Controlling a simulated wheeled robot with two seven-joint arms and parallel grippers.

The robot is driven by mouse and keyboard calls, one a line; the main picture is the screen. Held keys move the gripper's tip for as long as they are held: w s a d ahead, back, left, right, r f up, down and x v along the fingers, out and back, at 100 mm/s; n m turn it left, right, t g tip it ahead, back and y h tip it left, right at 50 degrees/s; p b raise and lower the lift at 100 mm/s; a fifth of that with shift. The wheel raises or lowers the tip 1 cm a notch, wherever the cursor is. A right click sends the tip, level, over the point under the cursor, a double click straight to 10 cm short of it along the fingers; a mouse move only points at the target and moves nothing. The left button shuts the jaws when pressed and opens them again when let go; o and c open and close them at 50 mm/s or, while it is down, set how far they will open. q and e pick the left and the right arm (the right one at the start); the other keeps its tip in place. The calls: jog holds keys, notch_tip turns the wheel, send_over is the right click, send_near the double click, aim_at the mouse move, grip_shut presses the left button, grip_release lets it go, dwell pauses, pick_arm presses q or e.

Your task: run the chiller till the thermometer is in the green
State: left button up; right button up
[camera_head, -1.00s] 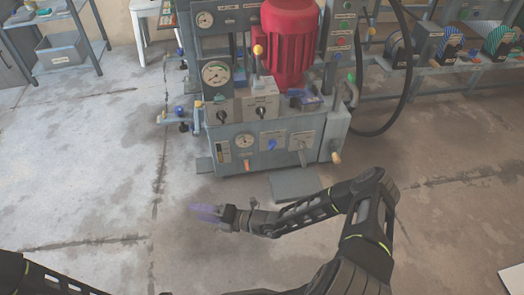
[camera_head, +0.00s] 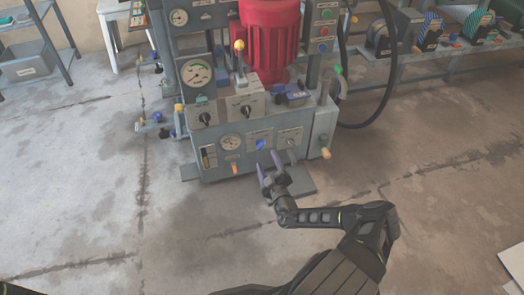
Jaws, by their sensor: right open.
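The grey press unit (camera_head: 215,170) stands ahead with controls on its front. A small round dial (camera_head: 232,142) is low on the front; its scale and needle are too small to read. A blue knob (camera_head: 260,144) sits right of it, and a grey lever (camera_head: 291,143) further right. Which control belongs to the chiller, and which dial is the thermometer, I cannot tell. My right gripper (camera_head: 269,167) is open and empty, its purple fingers pointing up toward the unit's lower front, below the blue knob. My left gripper is out of view.
A red motor (camera_head: 268,40) stands behind. A flat grey plate (camera_head: 300,183) lies on the floor. Shelves stand left and right; open floor lies in front.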

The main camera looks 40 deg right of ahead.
aim_at(261, 147)
jog(key=b+x, duration=0.2)
jog(key=x, duration=0.4)
jog(key=shift+f, duration=0.1)
jog(key=shift+w+d+b, duration=0.1)
jog(key=shift+w+b, duration=0.2)
jog(key=shift+w, duration=0.1)
jog(key=shift+c, duration=0.4)
grip_shut()
